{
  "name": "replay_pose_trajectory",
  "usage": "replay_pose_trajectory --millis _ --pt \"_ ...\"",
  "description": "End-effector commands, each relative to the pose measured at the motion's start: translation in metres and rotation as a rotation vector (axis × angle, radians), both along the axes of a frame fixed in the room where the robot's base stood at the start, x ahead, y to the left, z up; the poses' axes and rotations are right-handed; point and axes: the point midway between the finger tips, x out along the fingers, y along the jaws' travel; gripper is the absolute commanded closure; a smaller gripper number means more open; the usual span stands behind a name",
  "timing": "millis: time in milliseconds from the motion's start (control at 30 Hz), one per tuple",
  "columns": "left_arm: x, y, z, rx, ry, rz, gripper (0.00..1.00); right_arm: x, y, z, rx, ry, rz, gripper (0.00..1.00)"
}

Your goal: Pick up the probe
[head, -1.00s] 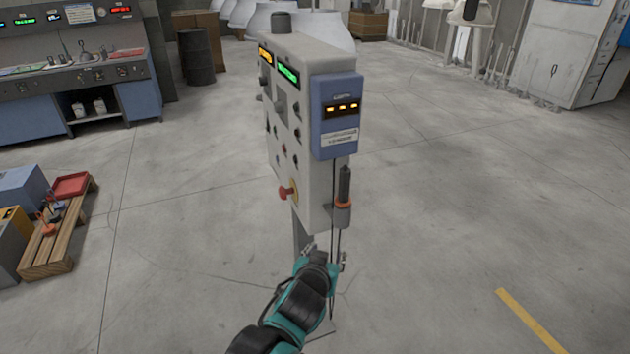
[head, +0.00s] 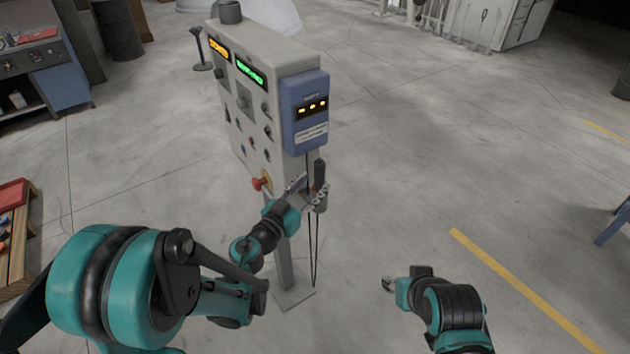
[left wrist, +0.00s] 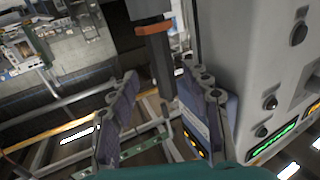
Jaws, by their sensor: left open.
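The probe (head: 319,176) has a dark handle and stands upright in a holder on the side of a grey control console (head: 268,95), below its blue display box. A thin dark cable hangs below it. My left gripper (head: 307,190) is at the probe. In the left wrist view the probe (left wrist: 156,62), with an orange band, lies between the two open fingers (left wrist: 160,88). I cannot tell whether either finger touches it. My right arm reaches in at the lower right; its gripper end (head: 390,285) is small and apart from the console.
The console stands on a post with a flat foot plate (head: 292,298). A red knob (head: 261,184) sticks out of its front near my left arm. A wooden pallet with a red tray (head: 14,195) is at the left edge.

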Motion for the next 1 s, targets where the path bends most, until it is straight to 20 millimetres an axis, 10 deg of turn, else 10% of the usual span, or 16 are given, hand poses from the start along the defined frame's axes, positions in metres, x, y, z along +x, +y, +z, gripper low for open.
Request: replay_pose_trajectory --millis 567,767,1000 --pt "0.042 -0.021 0.002 -0.001 -0.001 0.003 0.52 0.000 0.000 -0.003 0.000 0.000 0.000 0.60" --pt "0.042 -0.021 0.002 -0.001 -0.001 0.003 1.00 0.000 0.000 -0.003 0.000 0.000 0.000 0.60" --pt "0.042 -0.021 0.002 -0.001 -0.001 0.003 1.00 0.000 0.000 -0.003 0.000 0.000 0.000 0.60"
